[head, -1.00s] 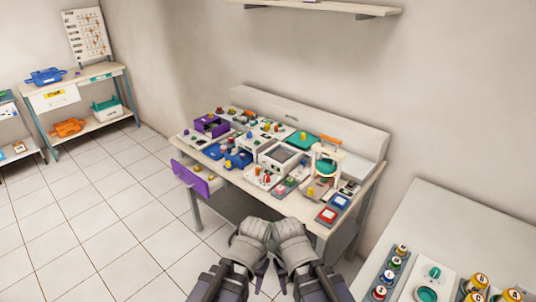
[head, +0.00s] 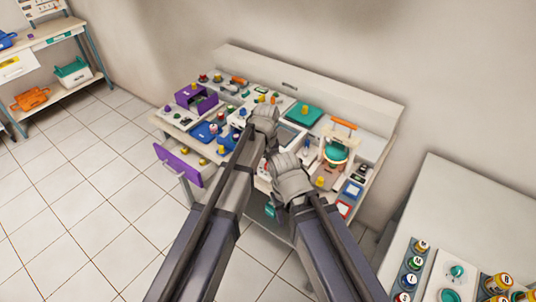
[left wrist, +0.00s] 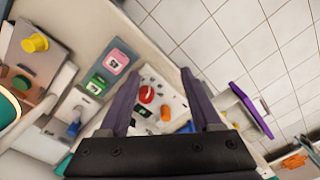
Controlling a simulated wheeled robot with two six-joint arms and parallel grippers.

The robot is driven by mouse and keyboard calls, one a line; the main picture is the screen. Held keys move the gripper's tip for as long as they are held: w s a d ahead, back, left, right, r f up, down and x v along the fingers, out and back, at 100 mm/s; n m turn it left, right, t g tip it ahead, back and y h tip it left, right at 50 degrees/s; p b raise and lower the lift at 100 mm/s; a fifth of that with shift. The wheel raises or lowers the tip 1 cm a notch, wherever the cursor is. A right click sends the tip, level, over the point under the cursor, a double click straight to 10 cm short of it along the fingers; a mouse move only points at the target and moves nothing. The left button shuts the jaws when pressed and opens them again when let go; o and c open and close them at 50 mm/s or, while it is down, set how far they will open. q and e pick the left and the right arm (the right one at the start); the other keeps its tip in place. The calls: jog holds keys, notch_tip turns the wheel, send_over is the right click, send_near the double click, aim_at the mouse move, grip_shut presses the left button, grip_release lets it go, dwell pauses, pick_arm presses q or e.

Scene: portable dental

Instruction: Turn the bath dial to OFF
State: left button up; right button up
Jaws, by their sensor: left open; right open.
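In the left wrist view a red dial (left wrist: 147,94) sits on a white panel (left wrist: 152,76), with an orange knob (left wrist: 166,113) beside it. It looks like the bath dial, but I cannot read its label or setting. My left gripper (left wrist: 160,73) is open and empty, its two dark fingers spread apart with the panel in view between them. In the head view my left gripper (head: 265,117) is over the middle of the bench, and my right gripper (head: 289,174) is open near the bench's front edge. My arms hide most of the dial panel there.
An open drawer with a purple front (head: 179,165) juts from the bench's left front. A purple box (head: 196,98), a green pad (head: 304,114) and a teal device with an orange handle (head: 337,148) crowd the bench. A second table (head: 456,207) stands at right.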

aim_at(268, 164)
pick_arm(q)
jog(key=w+n, duration=0.1)
jog(key=w, duration=0.1)
jog(key=w+d+r+n, duration=0.1)
jog(key=w, duration=0.2)
jog(key=w+p, duration=0.1)
jog(key=w, duration=0.2)
jog(key=shift+d+r+n, duration=0.15)
jog(key=shift+r+n, duration=0.15)
jog(key=shift+n, duration=0.1)
jog(key=shift+s+f, duration=0.1)
jog(key=shift+f, duration=0.05)
notch_tip(268, 164, down, 8)
jog(key=b, duration=0.8)
jog(key=shift+r, duration=0.2)
pick_arm(e)
notch_tip(268, 164, down, 6)
jog(key=shift+f, duration=0.1)
pick_arm(q)
grip_shut()
